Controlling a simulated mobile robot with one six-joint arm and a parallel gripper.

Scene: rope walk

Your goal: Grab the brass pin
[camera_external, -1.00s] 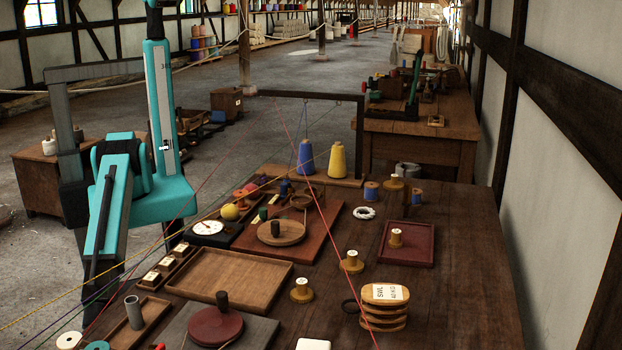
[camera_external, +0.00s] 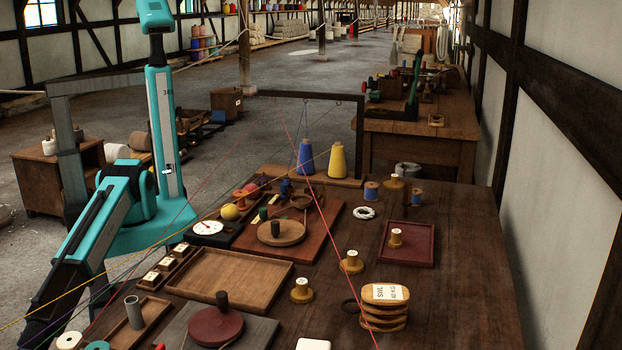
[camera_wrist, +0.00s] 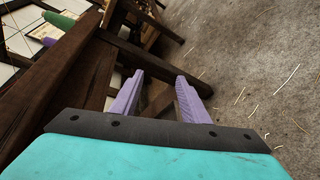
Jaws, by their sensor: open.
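Several brass-coloured, flanged pieces with pale tops stand on the workbench (camera_external: 460,265) in the external view: one at the middle (camera_external: 351,262), one nearer the front (camera_external: 302,291) and one in the red tray (camera_external: 396,239). I cannot tell which of these, if any, is the brass pin. My gripper (camera_wrist: 159,76) shows in the wrist view with its two purple fingers apart and nothing between them. Dark timber and floor lie beyond the fingers. No brass piece is seen there. The gripper is not visible in the external view.
An empty wooden tray (camera_external: 228,280), a dark red disc with a knob (camera_external: 215,327) and a wooden block stack (camera_external: 385,304) sit on the bench. Blue (camera_external: 305,158) and yellow (camera_external: 338,160) cones stand behind. Coloured threads cross over the bench's left side.

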